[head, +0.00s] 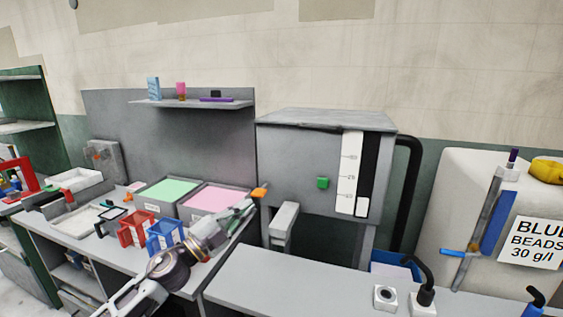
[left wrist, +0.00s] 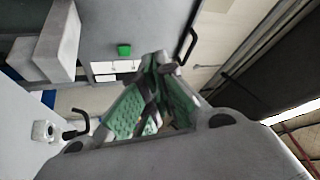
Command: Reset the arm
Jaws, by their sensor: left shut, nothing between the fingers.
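My left arm (head: 170,268) comes in from the lower left in the head view and reaches up and to the right. My left gripper (head: 245,208) is over the right end of the bench, beside the pink-topped bin and left of the grey press. In the left wrist view its green-padded fingers (left wrist: 156,62) meet at the tips, shut with nothing between them. My right gripper is in neither view.
The grey press (head: 290,160) has a green button (head: 323,183). A pink bin (head: 214,200), a green bin (head: 167,190), a red crate (head: 136,230) and a blue crate (head: 165,236) stand close to the arm. The front counter (head: 290,285) is mostly clear.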

